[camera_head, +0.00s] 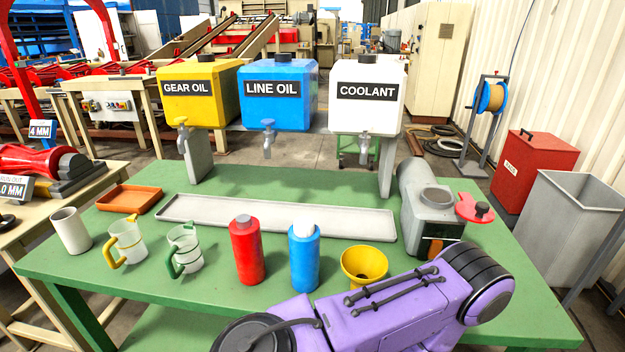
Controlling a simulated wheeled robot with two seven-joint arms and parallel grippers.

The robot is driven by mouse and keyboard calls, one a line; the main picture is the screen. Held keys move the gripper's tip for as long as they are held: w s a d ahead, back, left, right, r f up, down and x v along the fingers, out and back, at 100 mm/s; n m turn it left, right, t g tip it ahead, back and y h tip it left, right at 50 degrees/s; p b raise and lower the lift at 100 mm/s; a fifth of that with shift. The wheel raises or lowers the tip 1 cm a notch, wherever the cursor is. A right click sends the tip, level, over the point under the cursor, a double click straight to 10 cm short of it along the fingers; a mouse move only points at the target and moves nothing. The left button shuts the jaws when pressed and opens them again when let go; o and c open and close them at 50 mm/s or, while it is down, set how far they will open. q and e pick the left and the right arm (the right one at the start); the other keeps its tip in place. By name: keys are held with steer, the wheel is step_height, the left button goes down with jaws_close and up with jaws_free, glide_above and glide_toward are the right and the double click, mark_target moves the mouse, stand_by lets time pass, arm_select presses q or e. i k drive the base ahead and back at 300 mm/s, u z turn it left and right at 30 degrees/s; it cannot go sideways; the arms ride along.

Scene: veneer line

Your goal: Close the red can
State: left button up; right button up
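A red cylindrical can (247,252) stands upright on the green workbench, left of the blue bottle. Its top shows a small dark round part; I cannot tell whether this is a cap or an opening. A red box-shaped bin (533,172) with a small label stands on the floor at the right; its flat top with a black handle looks shut. Both are red, and I cannot tell which one the task means. Neither gripper is in view. A purple link of my arm crosses the front of the bench, right of and in front of the red cylinder.
On the green bench (290,182) are a blue bottle (304,262), yellow funnel (364,266), two clear jugs (127,243), a cup (71,231), long grey tray (275,217), orange tray (129,199) and grey machine (428,212) beside a red disc (468,204). Labelled tanks (277,95) stand behind.

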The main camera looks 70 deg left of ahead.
mark_target(245, 232)
steer(key=k, duration=1.1)
steer(key=u, duration=1.25)
steer(key=i, duration=0.5)
steer(key=u, duration=0.05)
